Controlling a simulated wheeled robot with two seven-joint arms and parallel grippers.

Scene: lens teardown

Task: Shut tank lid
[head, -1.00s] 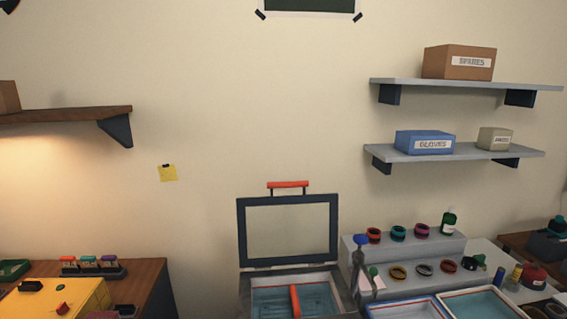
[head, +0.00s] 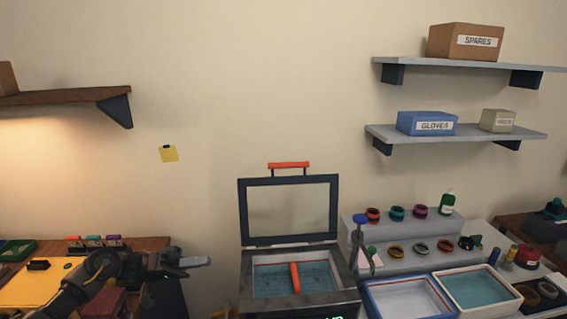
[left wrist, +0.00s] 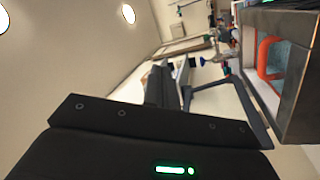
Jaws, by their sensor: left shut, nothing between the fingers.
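The tank (head: 345,296) stands at the bottom centre of the head view, with water and an orange bar (head: 295,278) inside. Its lid (head: 241,212), a dark frame with a clear pane and an orange handle (head: 289,165) on top, stands upright and open at the back edge. My left gripper (head: 208,262) is shut and empty, left of the tank and apart from it. In the left wrist view the tank (left wrist: 297,110) shows at the right, with the orange bar (left wrist: 266,58) partly visible. My right gripper is not in view.
Right of the tank are a blue-rimmed tray (head: 372,300) and a water-filled tray (head: 520,305). A yellow mat (head: 30,292) lies on the left bench. Wall shelves (head: 455,134) hang at upper right.

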